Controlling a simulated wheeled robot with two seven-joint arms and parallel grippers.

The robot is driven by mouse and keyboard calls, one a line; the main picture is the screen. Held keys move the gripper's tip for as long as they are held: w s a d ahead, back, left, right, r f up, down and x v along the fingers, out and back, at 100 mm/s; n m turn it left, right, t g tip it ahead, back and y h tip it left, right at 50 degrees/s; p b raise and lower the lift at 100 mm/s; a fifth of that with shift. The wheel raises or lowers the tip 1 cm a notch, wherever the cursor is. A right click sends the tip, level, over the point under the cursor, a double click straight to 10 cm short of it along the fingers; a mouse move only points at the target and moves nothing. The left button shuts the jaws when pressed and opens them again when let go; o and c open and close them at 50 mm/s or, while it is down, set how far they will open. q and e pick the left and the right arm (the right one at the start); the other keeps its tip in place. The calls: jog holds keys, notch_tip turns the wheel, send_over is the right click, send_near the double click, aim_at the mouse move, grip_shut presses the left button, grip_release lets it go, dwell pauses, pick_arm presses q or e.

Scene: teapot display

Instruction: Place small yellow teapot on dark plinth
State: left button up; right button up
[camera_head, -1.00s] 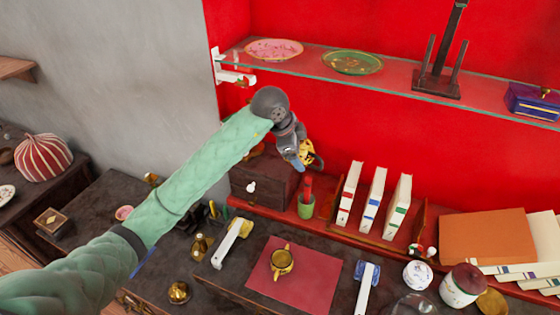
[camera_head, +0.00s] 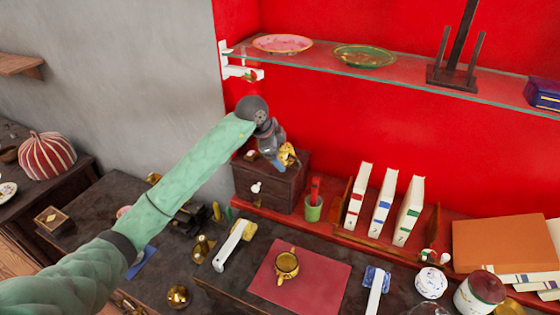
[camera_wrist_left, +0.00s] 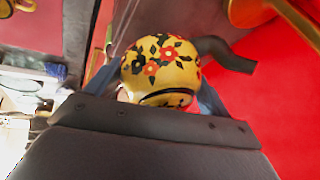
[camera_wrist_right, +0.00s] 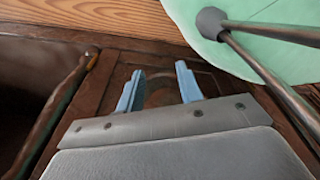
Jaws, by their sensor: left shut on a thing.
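The small yellow teapot (camera_head: 288,153) is held by my left gripper (camera_head: 279,161) at the top right part of a dark wooden box with a drawer (camera_head: 264,190), which may be the dark plinth. Whether it touches the box top cannot be told. In the left wrist view the teapot (camera_wrist_left: 160,66), painted with red and black flowers, sits between the blue fingers. My right gripper (camera_wrist_right: 158,88) shows only in the right wrist view, with its fingers apart and empty, over brown wood.
A glass shelf (camera_head: 400,73) with plates runs above. Another yellow teapot (camera_head: 287,264) stands on a red mat (camera_head: 325,283).

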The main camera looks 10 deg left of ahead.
pick_arm(q)
jog(key=shift+f, duration=1.1)
pick_arm(e)
jog(key=shift+w+a+r, duration=0.1)
jog(key=shift+w+a, duration=0.05)
jog(key=shift+w, duration=0.45)
jog(key=shift+w+a+r, duration=0.1)
jog(key=shift+w, duration=0.5)
pick_arm(q)
jog(key=shift+b, duration=0.3)
jog(key=o, duration=1.1)
jog(key=shift+f, duration=0.1)
jog(key=shift+s+a+r+p, duration=0.1)
jog(key=shift+r+p, duration=0.2)
jog(key=shift+r, duration=0.2)
jog(key=p+v, duration=0.5)
jog(key=v, duration=0.6)
jog(key=shift+s, duration=0.15)
pick_arm(e)
jog(key=s+d, duration=0.2)
jog(key=s, duration=1)
jog(key=shift+s+d+f+g, duration=0.15)
jog(key=shift+d+g, duration=0.05)
jog(key=shift+g, duration=0.2)
